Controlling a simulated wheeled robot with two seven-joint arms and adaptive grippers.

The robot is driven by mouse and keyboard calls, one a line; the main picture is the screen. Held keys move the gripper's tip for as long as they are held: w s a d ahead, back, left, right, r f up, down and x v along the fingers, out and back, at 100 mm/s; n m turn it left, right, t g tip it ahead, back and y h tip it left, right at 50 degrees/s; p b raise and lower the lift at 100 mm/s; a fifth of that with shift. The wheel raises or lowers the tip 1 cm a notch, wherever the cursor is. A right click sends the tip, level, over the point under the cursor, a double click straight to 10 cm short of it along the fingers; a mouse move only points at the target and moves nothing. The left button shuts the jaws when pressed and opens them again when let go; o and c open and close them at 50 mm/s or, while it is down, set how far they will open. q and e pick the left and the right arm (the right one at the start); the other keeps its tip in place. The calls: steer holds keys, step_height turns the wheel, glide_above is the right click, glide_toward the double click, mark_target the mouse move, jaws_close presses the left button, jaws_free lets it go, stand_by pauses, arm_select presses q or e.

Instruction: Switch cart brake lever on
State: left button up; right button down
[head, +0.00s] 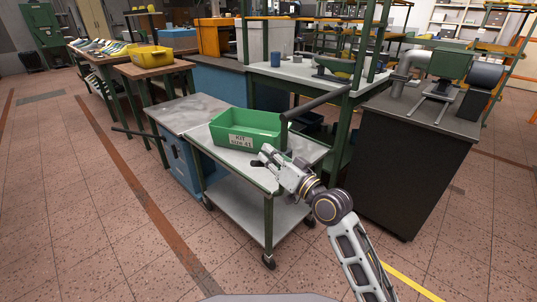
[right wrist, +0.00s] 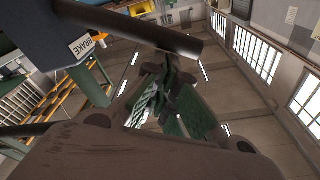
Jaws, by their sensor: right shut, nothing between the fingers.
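The cart (head: 240,205) has a grey top, green legs, a lower shelf and casters. My right gripper (head: 262,158) is shut and empty at the cart's front right edge, just in front of the green bin. In the right wrist view the gripper (right wrist: 168,75) points up past a thick dark bar (right wrist: 130,27). The lever is not clear in the head view. My left gripper is not in view.
A green bin (head: 245,130) stands on the cart top. A dark handle bar (head: 318,103) rises behind the gripper. A dark cabinet with a machine (head: 410,165) stands close on the right. Workbenches (head: 300,72) are behind. The tiled floor at front left is clear.

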mark_target(260, 163)
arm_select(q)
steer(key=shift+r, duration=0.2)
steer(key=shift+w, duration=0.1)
arm_select(e)
steer(key=shift+s+a+f, duration=0.1)
